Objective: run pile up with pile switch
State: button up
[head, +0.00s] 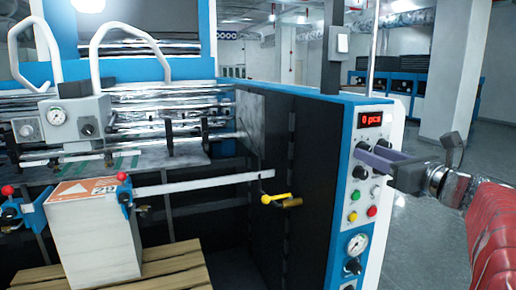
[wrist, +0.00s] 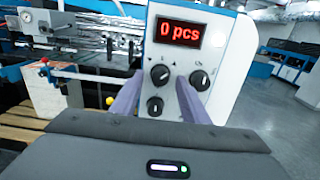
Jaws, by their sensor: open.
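A white control panel with a blue edge shows a red "0 pcs" display (head: 371,119), also seen in the wrist view (wrist: 180,33). In the wrist view, black knobs are below it: an upper left knob (wrist: 160,74), an upper right knob (wrist: 199,79) and a lower knob (wrist: 155,106). I cannot tell which is the pile switch. My gripper (wrist: 159,84) is open and empty, its purple fingers pointing at the panel on both sides of the left knobs. Contact is unclear. The pile (head: 95,240), a white stack with an orange-marked top, stands on a wooden pallet (head: 180,268).
A yellow-handled lever (head: 280,198) is inside the machine. Open grey floor (head: 425,240) lies right of the panel.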

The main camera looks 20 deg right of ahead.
jog(key=shift+w, duration=0.25)
jog(key=shift+c, duration=0.3)
grip_shut()
jog(key=shift+n, duration=0.4)
jog(key=n, duration=0.7)
jog(key=shift+n, duration=0.4)
dwell(0.3)
